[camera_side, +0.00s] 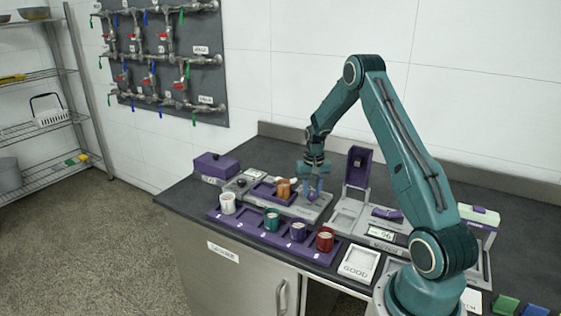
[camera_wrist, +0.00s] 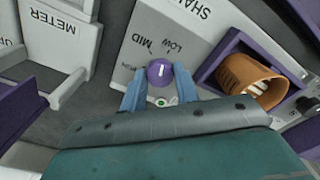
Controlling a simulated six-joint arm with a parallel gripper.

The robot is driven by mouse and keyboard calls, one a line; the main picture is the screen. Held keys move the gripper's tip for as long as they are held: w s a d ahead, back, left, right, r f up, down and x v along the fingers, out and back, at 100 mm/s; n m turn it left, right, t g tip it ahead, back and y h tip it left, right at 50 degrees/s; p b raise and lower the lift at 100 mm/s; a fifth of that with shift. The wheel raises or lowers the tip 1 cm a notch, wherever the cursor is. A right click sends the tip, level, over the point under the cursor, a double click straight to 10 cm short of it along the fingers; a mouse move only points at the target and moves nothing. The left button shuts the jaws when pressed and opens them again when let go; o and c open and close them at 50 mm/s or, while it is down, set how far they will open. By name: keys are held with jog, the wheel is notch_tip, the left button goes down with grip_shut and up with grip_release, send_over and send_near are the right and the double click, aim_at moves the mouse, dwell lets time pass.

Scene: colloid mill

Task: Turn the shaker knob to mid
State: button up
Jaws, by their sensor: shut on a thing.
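The shaker knob (camera_wrist: 158,77) is a round purple knob with a short white line on its top, on the light grey shaker panel (camera_wrist: 193,40). A third label at the knob's left is partly hidden by a finger. My gripper (camera_wrist: 160,88) has its two blue fingers shut on the knob's sides. In the side view my gripper (camera_side: 313,192) points down at the shaker's right end.
An orange-brown cup (camera_wrist: 246,80) sits in a purple holder (camera_wrist: 212,68) beside the knob. A purple rack (camera_side: 250,230) with several cups stands in front of the shaker. The meter (camera_wrist: 60,35) stands on the knob's other side, with an upright purple lid (camera_side: 357,168) nearby.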

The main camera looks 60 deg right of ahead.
aim_at(312, 193)
jog(key=n, duration=0.4)
jog(key=shift+n, duration=0.3)
jog(key=n, duration=0.3)
jog(key=shift+n, duration=0.3)
jog(key=o, duration=1)
jog(key=shift+c, duration=0.2)
notch_tip(312, 193, up, 14)
dwell(0.4)
